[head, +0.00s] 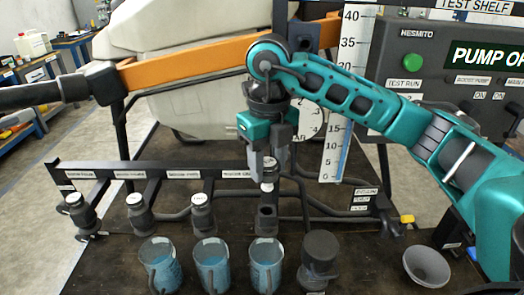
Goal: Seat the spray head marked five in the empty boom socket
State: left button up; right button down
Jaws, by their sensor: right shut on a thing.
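My right gripper (269,165) points down at the middle of the head view, shut on a spray head (268,187) with a pale top and dark body. The number on this head is too small to read. The head is upright above a dark boom socket (267,212), at the right end of the row. I cannot tell whether it touches the socket. Three white-topped spray heads sit along the boom to the left: one at far left (75,203), one beside it (136,203), and one nearer the gripper (202,203). My left gripper is not in view.
Beakers of blue liquid (212,270) stand before the boom, with a dark lidded jar (319,250) to their right. A grey funnel-like bowl (427,265) is at the right. A white ruler (337,150) stands behind the gripper. A control panel (450,75) is at the upper right.

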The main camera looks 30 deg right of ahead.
aim_at(267, 185)
jog(key=shift+r+m, duration=0.25)
jog(key=shift+m, duration=0.15)
jog(key=shift+f, duration=0.15)
notch_tip(267, 185, down, 6)
jog(key=b, duration=0.4)
jog(key=shift+r+b, duration=0.25)
jog(key=shift+b, duration=0.05)
dwell(1.4)
jog(key=shift+f, duration=0.2)
